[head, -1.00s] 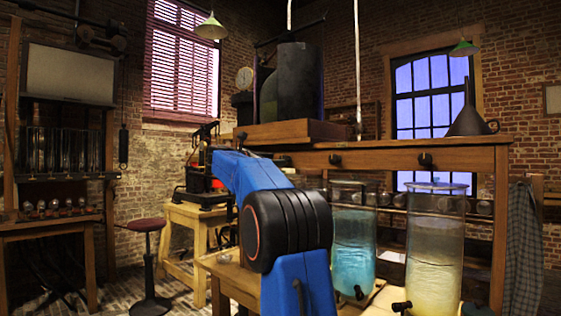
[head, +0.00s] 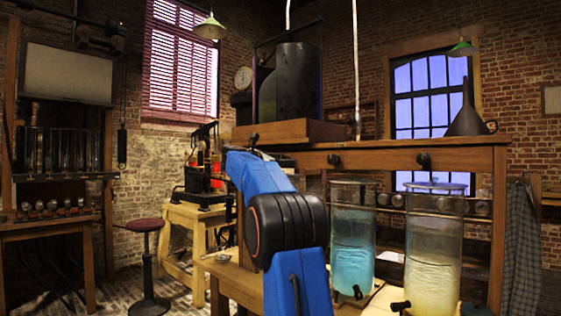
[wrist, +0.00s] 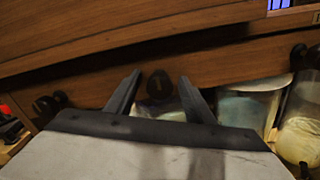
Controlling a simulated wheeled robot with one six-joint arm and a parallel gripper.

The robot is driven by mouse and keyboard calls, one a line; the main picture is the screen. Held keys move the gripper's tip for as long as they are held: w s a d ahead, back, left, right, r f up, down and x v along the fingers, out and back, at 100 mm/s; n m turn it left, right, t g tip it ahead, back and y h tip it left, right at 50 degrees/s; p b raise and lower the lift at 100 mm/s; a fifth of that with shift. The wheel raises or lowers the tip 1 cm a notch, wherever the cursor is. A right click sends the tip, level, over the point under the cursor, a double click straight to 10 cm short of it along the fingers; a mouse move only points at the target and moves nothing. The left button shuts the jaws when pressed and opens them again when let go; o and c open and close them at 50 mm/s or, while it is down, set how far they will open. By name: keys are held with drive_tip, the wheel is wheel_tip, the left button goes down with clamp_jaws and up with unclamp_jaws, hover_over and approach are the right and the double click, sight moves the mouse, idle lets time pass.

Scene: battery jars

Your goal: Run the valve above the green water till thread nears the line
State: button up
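My gripper (wrist: 160,76) is open in the wrist view, with one finger on each side of a dark round valve knob (wrist: 157,85) on the wooden beam. I cannot tell whether the fingers touch it. Just below the knob, part of a pale jar (wrist: 173,114) shows between the fingers; its water colour is unclear. In the head view my arm hides most of the gripper. A jar of blue-green water (head: 352,240) and a jar of yellowish water (head: 433,255) stand under the beam. No clearly green water shows, and the thread and line cannot be made out.
The wooden beam (head: 385,160) carries more valve knobs, one above the blue-green jar (head: 334,160) and one above the yellowish jar (head: 423,160). A dark tank (head: 298,85) and a funnel (head: 467,112) stand on top. A stool (head: 146,226) stands at left.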

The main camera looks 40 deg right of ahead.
drive_tip(key=c, duration=0.9)
drive_tip(key=n, duration=0.5)
drive_tip(key=shift+n, duration=1.1)
drive_tip(key=shift+n, duration=1.5)
